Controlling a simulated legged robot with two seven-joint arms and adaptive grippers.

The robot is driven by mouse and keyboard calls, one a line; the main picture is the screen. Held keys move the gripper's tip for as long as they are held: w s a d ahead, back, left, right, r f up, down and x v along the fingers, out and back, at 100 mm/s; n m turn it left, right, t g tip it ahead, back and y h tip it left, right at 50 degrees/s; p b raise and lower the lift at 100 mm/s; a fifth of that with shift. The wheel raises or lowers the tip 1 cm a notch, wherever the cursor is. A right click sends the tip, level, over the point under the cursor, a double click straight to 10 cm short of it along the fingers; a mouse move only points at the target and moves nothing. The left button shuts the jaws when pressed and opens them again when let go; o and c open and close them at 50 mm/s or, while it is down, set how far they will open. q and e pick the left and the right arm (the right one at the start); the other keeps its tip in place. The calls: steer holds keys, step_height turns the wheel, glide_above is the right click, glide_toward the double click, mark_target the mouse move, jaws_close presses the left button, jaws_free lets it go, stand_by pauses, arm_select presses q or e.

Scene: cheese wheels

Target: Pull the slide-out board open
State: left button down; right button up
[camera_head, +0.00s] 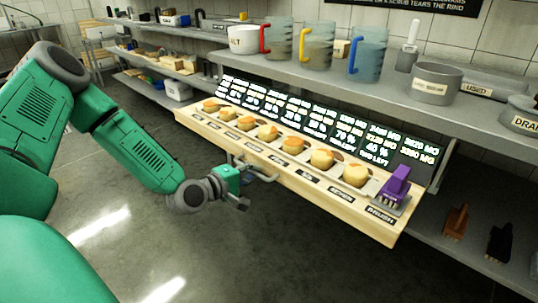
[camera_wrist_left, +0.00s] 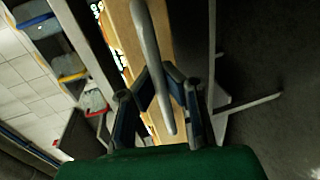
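The slide-out board (camera_head: 310,184) is a long pale wooden board below the grey shelf, bearing a row of cheese wheels and a purple brush. Its front edge has small labels and a grey bar handle (camera_head: 265,178). My left gripper (camera_head: 246,188) is at this handle. In the left wrist view the handle bar (camera_wrist_left: 152,50) runs between the two dark fingers (camera_wrist_left: 158,90), which lean in towards it from both sides. Whether they press on it cannot be told. My right gripper is not in view.
Above the board, the shelf (camera_head: 290,72) holds jugs, a pot (camera_head: 437,83) and trays. A lower shelf (camera_head: 480,245) at right holds brushes. The floor (camera_head: 230,255) in front of the board is clear.

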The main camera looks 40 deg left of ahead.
arm_select(q)
steer(key=shift+s+a+f+p, duration=0.15)
steer(key=shift+s+p, duration=0.25)
steer(key=shift+s, duration=0.95)
steer(key=shift+s+f+p, duration=0.1)
steer(key=shift+s+p, duration=0.25)
steer(key=shift+s, duration=1)
steer(key=c, duration=1.6)
jaws_free()
steer(key=shift+w, duration=0.1)
steer(key=shift+r, duration=0.15)
steer(key=v, duration=1.2)
steer(key=shift+w+a, duration=0.1)
